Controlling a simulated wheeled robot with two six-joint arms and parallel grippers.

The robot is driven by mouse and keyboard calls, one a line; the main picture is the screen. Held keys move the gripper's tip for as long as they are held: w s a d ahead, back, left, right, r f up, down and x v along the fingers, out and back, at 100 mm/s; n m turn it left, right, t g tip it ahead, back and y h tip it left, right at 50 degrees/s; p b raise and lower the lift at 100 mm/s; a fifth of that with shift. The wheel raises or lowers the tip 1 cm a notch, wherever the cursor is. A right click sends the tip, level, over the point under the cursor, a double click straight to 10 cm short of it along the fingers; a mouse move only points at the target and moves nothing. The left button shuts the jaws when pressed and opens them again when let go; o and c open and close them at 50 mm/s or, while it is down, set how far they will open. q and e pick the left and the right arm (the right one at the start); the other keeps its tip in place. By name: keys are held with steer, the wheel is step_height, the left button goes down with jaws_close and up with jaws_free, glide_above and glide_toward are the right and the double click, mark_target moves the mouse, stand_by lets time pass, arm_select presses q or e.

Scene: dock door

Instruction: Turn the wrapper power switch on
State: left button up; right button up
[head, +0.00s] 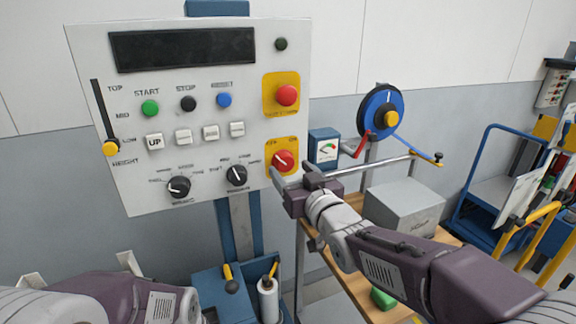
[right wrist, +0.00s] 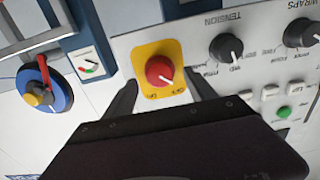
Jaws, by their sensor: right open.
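The wrapper power switch is a red rotary knob (head: 284,161) on a yellow plate at the lower right of the grey control panel (head: 200,75). A white line marks the knob's pointer. In the right wrist view the knob (right wrist: 160,71) lies between the two finger tips of my right gripper (right wrist: 160,95), which is open. I cannot tell whether the fingers touch the knob. In the head view my right gripper (head: 293,178) is just below and right of the knob and covers part of the yellow plate. The left gripper is not in view; only part of my left arm shows.
A red emergency button (head: 286,95) on a yellow plate sits above the switch. Black dials (head: 237,175) lie to its left. A gauge box (head: 326,148) and a blue reel (head: 382,113) stand close on the right, above a wooden bench (head: 345,268).

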mark_target(287, 165)
steer(key=shift+x, duration=1.55)
steer(key=shift+d, duration=0.1)
steer(key=c, duration=1.4)
steer(key=shift+m, duration=0.4)
steer(key=m+b, duration=0.1)
steer(key=m, duration=0.6)
steer(key=shift+m, duration=0.3)
steer(key=m, duration=0.4)
steer(key=shift+m+b, duration=0.3)
steer(key=m, duration=0.4)
steer(key=shift+m, duration=0.7)
